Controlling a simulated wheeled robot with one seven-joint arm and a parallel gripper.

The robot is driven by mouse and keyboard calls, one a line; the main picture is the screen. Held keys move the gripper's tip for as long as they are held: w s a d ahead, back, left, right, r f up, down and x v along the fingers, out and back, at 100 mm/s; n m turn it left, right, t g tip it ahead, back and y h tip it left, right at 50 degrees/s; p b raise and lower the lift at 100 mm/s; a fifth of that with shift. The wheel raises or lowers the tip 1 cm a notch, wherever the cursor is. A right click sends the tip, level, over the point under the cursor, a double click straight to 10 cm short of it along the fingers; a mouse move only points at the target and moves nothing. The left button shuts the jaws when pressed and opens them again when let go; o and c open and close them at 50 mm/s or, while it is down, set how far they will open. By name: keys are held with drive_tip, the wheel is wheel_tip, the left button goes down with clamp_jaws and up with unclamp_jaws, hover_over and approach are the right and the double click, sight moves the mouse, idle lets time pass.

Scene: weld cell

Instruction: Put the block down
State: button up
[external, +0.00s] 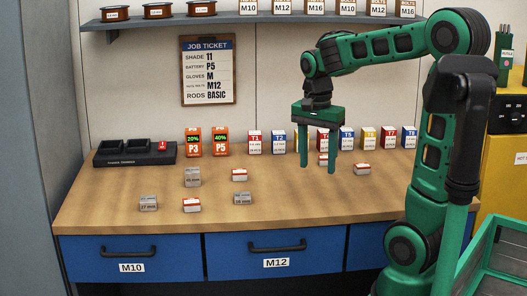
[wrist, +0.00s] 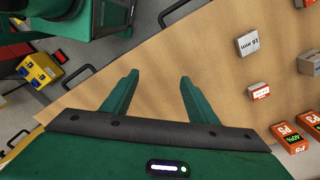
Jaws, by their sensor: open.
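My gripper (external: 319,160) is open above the back right of the workbench, with its fingers pointing down. In the wrist view my gripper (wrist: 160,76) has only bare wood between its fingers. Which block the task means cannot be told. Grey blocks stand on the bench at the left (external: 192,178), front left (external: 148,203) and middle (external: 242,198). Small red-and-white blocks lie at the front (external: 191,205), middle (external: 240,174) and right (external: 362,169). Another red-and-white block (external: 323,159) is partly hidden behind the fingers. The wrist view shows a grey block (wrist: 247,46) and a red-and-white block (wrist: 259,93) right of the fingers.
The wooden bench top (external: 290,215) has clear room at its front right. A black charger (external: 135,154), orange batteries (external: 193,142) and a row of small boxes (external: 254,142) line the back. A shelf (external: 235,18) hangs above. A green-framed cart (external: 492,262) stands at the right.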

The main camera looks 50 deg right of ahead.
drive_tip(key=s+f+n, duration=0.3)
drive_tip(key=s+n, duration=0.2)
drive_tip(key=s, duration=0.4)
drive_tip(key=s+d+f+n, duration=0.1)
drive_tip(key=s+f+n, duration=0.2)
drive_tip(key=s+n, duration=0.2)
drive_tip(key=s, duration=0.3)
drive_tip(key=shift+s+d+f+y, duration=0.3)
drive_tip(key=shift+s+f, duration=0.1)
drive_tip(key=shift+w+f, duration=0.25)
drive_tip(key=shift+w, duration=0.4)
drive_tip(key=shift+o, duration=0.5)
